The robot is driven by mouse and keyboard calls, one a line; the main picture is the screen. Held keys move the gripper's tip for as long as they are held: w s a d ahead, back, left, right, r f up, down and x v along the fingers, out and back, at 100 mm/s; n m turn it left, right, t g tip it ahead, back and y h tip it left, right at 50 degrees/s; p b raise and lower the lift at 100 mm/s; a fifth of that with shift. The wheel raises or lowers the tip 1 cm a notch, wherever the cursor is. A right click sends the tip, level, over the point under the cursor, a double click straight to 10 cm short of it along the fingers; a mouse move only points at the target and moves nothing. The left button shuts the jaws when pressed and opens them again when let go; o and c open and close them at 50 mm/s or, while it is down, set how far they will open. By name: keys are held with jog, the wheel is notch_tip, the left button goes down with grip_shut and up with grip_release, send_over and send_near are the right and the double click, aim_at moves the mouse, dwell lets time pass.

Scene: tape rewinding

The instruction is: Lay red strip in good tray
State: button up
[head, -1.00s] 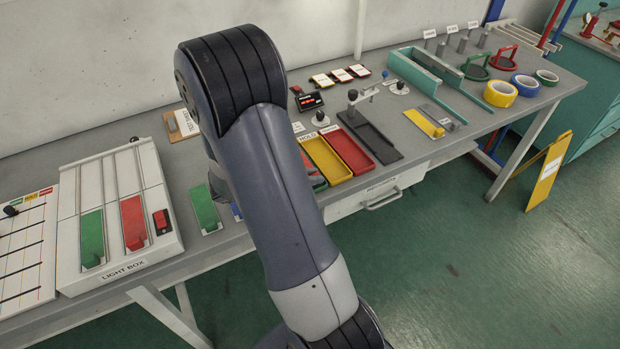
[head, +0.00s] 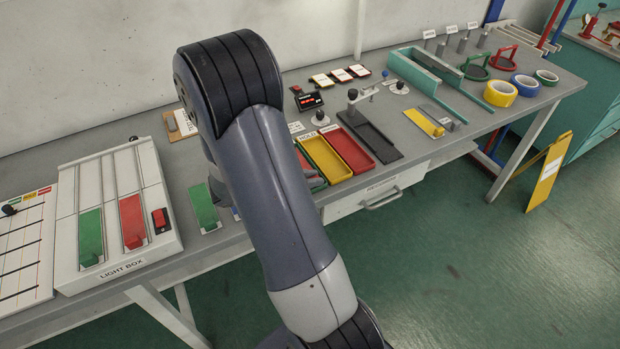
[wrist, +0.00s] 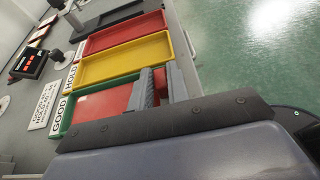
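The good tray (wrist: 68,117) is green with a "GOOD" label at its end in the wrist view. A flat red strip (wrist: 103,104) lies within its outline; I cannot tell whether it rests on the tray floor. My gripper (wrist: 161,88) is at the strip's near end, its two grey fingers on either side of a red upright part and seemingly shut on it. My dark gripper body hides the tray's lower side.
The yellow hold tray (head: 326,160) and red tray (head: 350,150) stand beside it. The light box (head: 113,265) bears another red strip (head: 132,221) and a green strip (head: 91,238). Another green strip (head: 204,208) lies on the bench. A dark fixture (head: 370,137) stands beyond the red tray.

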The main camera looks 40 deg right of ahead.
jog(key=shift+o, duration=1.4)
jog(key=shift+s+a+f, duration=0.1)
jog(key=shift+s+f, duration=0.1)
jog(key=shift+f, duration=0.55)
jog(key=shift+r, duration=0.3)
jog(key=v, duration=0.4)
jog(key=r+v, duration=0.1)
jog(key=v, duration=0.3)
jog(key=p+v, duration=0.1)
jog(key=v, duration=0.3)
jog(key=shift+w+r, duration=0.15)
jog(key=shift+r, duration=0.1)
